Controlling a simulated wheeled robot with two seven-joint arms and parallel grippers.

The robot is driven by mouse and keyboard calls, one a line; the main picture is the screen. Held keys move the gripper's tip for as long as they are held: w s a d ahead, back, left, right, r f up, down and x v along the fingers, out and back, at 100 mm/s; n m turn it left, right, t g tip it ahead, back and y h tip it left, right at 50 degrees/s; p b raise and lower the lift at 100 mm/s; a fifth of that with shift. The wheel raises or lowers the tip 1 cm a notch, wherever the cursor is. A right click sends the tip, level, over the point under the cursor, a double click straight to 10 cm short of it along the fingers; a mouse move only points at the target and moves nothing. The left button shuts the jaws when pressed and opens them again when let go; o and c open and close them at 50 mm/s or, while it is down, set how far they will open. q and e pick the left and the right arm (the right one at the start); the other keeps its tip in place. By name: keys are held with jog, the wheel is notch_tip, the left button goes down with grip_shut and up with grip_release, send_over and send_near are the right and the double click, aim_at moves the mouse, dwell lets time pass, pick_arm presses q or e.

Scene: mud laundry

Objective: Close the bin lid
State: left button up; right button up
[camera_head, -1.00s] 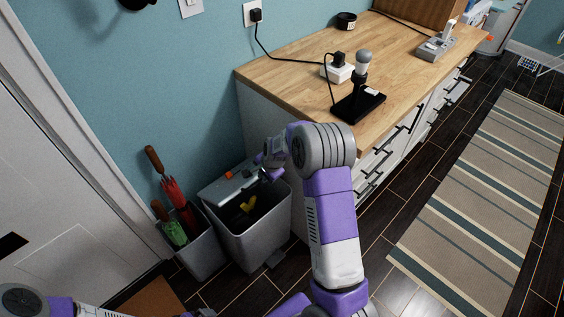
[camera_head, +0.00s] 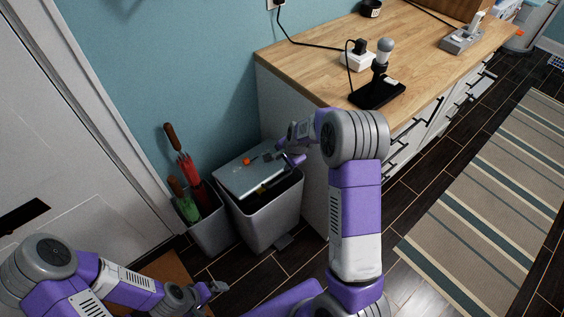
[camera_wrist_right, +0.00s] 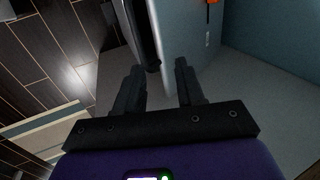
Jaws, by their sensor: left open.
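The grey bin (camera_head: 262,222) stands on the floor between the umbrella holder and the cabinet. Its light grey lid (camera_head: 240,178) is tilted partly down over the bin, with a dark gap left along the right front side. My right gripper (camera_head: 282,160) is at the lid's right side. In the right wrist view its two fingers (camera_wrist_right: 160,72) are apart, with the lid's edge (camera_wrist_right: 150,35) close beyond and between them; contact is unclear. My left gripper (camera_head: 217,288) is open and empty, low in front of the bin.
A grey holder (camera_head: 212,235) with a red umbrella (camera_head: 190,172) and a green one stands against the bin's left. The wooden-topped cabinet (camera_head: 310,75) is to the right. A white door (camera_head: 75,130) is at left. A striped rug (camera_head: 490,190) lies on the dark floor.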

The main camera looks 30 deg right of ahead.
jog(key=shift+p+v, duration=0.35)
jog(key=shift+v, duration=1.05)
